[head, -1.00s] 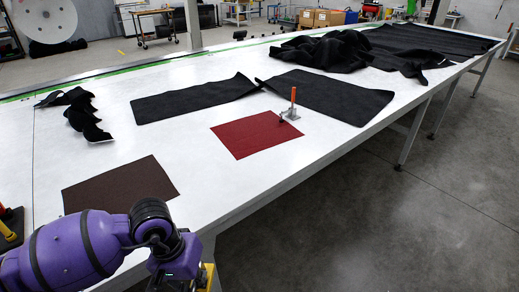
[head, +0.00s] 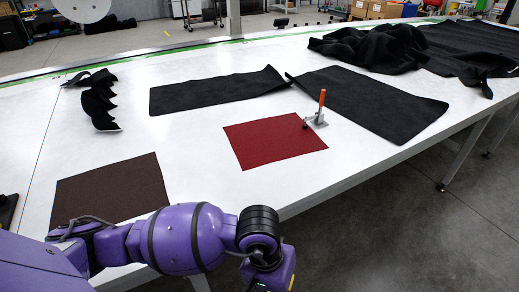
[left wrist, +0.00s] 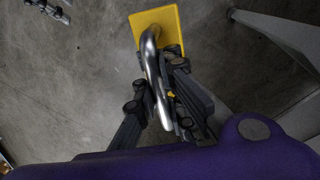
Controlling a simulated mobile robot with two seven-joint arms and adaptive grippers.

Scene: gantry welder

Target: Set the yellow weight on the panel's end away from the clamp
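The red panel (head: 272,140) lies flat on the white table. The clamp (head: 318,112), with an upright orange handle, stands at the panel's right edge; the left end is bare. The yellow weight (left wrist: 155,27), a yellow block with a curved metal handle, shows in the left wrist view over the grey floor. My left gripper (left wrist: 158,85) has its fingers closed around that handle. In the head view my left arm reaches along the table's near edge; its gripper and most of the weight are hidden or out of frame. My right gripper is not in view.
A brown panel (head: 110,187) lies left on the white table (head: 200,155). Black cloth pieces (head: 220,90) lie behind the red panel, with another black sheet (head: 375,102) behind the clamp. Crumpled black fabric (head: 370,48) is at the back right. Bare table surrounds the red panel's left end.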

